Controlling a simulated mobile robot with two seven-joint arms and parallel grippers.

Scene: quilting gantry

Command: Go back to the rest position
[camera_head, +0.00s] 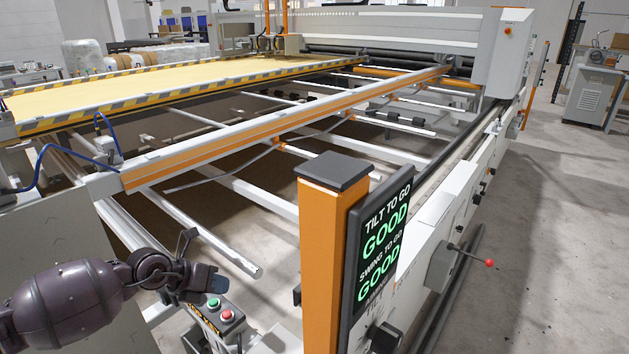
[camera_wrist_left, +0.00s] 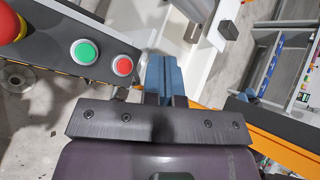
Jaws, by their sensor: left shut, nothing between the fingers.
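My left gripper (camera_head: 216,281) is at the lower left of the head view, at the end of my dark arm. It is just above and beside a small button box (camera_head: 232,329) with a green button (camera_head: 214,302) and a red button (camera_head: 227,314). In the left wrist view the blue fingers (camera_wrist_left: 160,70) are shut together with nothing between them. There the green button (camera_wrist_left: 85,52) and red button (camera_wrist_left: 123,66) lie left of the fingers, apart from them. My right gripper is not in view.
An orange post (camera_head: 322,255) with a screen (camera_head: 382,240) reading "TILT TO GO GOOD" and "SWING TO GO GOOD" stands right of my gripper. The gantry frame (camera_head: 270,140) fills the middle. A red-knobbed lever (camera_head: 489,263) sticks out at right. Floor (camera_head: 560,230) is clear at right.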

